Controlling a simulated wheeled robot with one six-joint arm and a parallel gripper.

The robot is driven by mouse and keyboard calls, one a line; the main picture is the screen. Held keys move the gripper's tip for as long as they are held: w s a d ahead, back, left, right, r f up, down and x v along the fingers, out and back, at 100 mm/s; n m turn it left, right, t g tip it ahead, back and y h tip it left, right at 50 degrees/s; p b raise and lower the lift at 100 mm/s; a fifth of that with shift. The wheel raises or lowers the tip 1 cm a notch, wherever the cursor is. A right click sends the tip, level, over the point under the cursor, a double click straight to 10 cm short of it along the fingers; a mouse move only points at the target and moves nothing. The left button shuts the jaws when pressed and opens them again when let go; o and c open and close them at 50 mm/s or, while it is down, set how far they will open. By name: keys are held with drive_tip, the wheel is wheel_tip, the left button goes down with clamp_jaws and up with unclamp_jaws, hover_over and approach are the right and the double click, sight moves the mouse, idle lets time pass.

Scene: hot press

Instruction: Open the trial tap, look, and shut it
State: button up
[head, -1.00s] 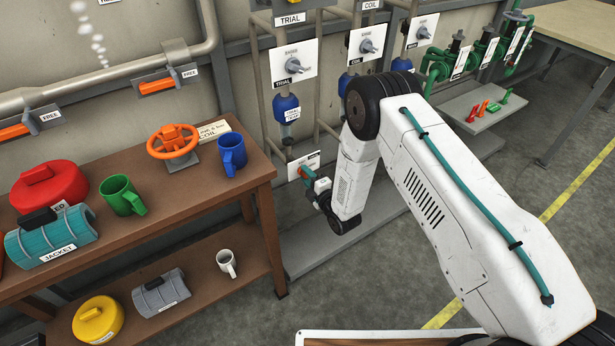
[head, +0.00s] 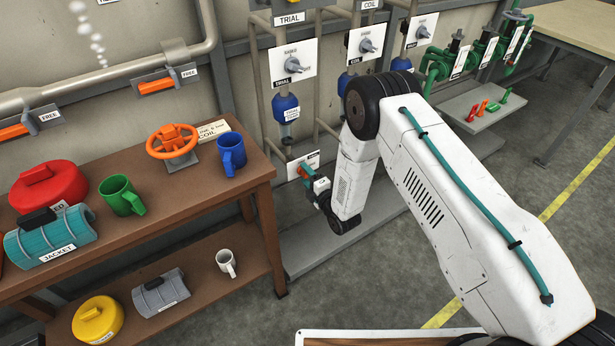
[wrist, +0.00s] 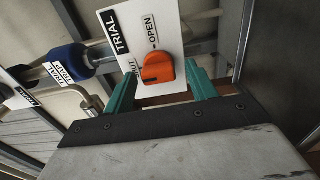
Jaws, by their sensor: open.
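The trial tap is an orange knob (wrist: 157,70) on a white plate (wrist: 172,18) marked TRIAL, OPEN and SHUT in the wrist view. Its raised bar lies toward the SHUT mark, which is partly covered. My gripper (wrist: 162,74) is open, with one teal finger on each side of the knob; I cannot tell whether either finger touches it. In the head view my gripper (head: 304,172) is in front of the low white plate (head: 312,158), and hides most of the knob.
A blue trial trap (head: 286,107) sits on the pipe above the plate, below a grey-handled TRIAL valve (head: 292,65). A brown bench (head: 190,190) with mugs, a red lid and a teal jacket stands left. A low grey ledge (head: 305,255) runs below the tap.

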drive_tip(key=v, duration=0.7)
drive_tip(key=shift+s+d, duration=0.25)
drive_tip(key=shift+s, duration=0.05)
